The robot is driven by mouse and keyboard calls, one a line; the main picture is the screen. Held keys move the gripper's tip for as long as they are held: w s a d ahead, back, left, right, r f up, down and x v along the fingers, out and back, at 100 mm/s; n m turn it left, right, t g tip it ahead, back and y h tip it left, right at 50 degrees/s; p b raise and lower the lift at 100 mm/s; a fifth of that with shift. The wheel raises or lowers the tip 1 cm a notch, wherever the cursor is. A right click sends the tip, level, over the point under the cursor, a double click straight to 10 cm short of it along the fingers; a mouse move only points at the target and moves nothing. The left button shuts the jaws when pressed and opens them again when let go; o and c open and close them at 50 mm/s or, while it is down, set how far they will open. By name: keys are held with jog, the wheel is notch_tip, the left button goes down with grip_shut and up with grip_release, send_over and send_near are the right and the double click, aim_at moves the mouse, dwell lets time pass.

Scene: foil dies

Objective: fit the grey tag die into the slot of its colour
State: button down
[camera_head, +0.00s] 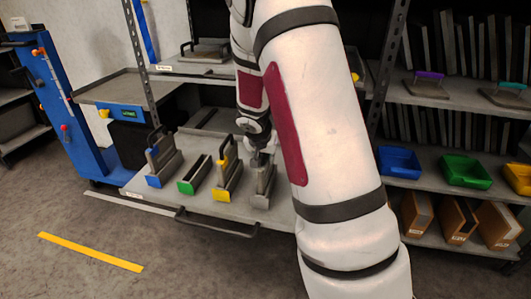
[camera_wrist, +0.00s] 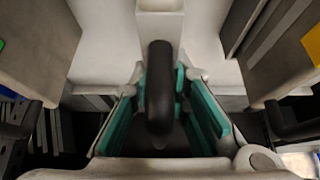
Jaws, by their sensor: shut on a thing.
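My gripper (camera_head: 257,146) is at the right end of the row of slots on the pulled-out shelf. It is shut on the black handle (camera_wrist: 160,88) of the grey tag die, between teal finger pads in the wrist view. The grey tag die (camera_head: 265,171) stands upright at the grey slot (camera_head: 260,199). It lines up with this slot, but I cannot tell whether its lower edge is fully down. My arm hides part of the right side. The pale body of the die (camera_wrist: 160,25) shows beyond the handle in the wrist view.
The blue slot (camera_head: 154,181) and yellow slot (camera_head: 221,195) hold upright dies. The green slot (camera_head: 187,187) between them looks empty. The pulled-out shelf (camera_head: 138,190) has a dark front handle (camera_head: 215,224). Racks with bins and dies stand right, and a blue cabinet (camera_head: 60,100) left.

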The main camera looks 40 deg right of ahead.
jog(key=shift+f, duration=0.1)
dwell(0.3)
jog(key=c, duration=1.9)
grip_release()
jog(key=shift+f, duration=0.15)
jog(key=shift+c, duration=0.2)
jog(key=o, duration=0.4)
